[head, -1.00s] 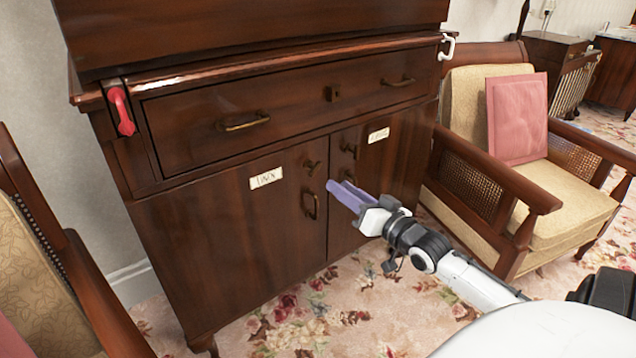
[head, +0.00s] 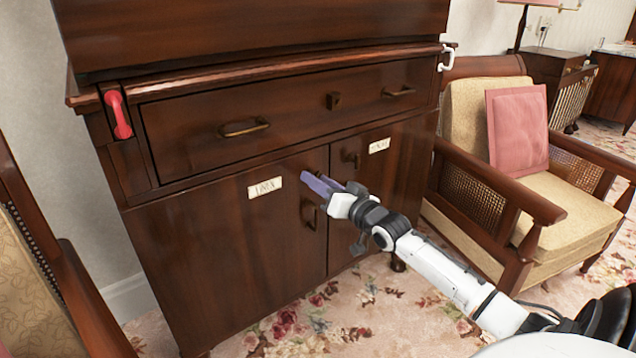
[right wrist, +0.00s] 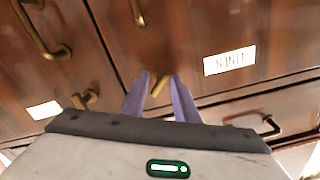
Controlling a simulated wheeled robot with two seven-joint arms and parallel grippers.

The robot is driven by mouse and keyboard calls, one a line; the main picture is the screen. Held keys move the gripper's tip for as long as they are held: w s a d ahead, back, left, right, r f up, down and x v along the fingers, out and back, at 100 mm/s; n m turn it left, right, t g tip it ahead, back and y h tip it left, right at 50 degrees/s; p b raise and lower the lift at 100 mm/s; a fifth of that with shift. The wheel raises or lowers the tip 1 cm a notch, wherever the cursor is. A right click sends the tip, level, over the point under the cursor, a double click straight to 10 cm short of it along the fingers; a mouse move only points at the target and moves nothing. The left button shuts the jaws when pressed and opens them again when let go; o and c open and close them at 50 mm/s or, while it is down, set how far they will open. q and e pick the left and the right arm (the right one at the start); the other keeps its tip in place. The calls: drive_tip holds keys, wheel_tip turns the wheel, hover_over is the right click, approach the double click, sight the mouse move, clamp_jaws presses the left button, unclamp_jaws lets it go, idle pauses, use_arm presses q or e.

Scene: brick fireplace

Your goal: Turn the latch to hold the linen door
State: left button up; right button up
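The linen door (head: 220,240) is the left door of a dark wood cabinet and looks closed. Its white label (head: 265,187) also shows in the right wrist view (right wrist: 230,60). My right gripper (head: 316,181) is at the door's upper right corner, its purple fingers pointing at the cabinet front. In the right wrist view the fingers are apart, with the small brass latch (right wrist: 160,83) showing between their tips. I cannot tell whether they touch it. The gripper hides the latch in the head view. The linen door's handle (head: 310,215) hangs just below the gripper. My left gripper is not in view.
The right door (head: 395,165) has its own label (head: 379,145) and latch (right wrist: 85,98). A drawer (head: 300,105) lies above both doors. A red handle (head: 118,115) and a white handle (head: 447,57) sit at the cabinet's sides. Armchairs flank it, including one at right (head: 555,195).

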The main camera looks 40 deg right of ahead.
drive_tip(key=shift+c, duration=0.4)
clamp_jaws()
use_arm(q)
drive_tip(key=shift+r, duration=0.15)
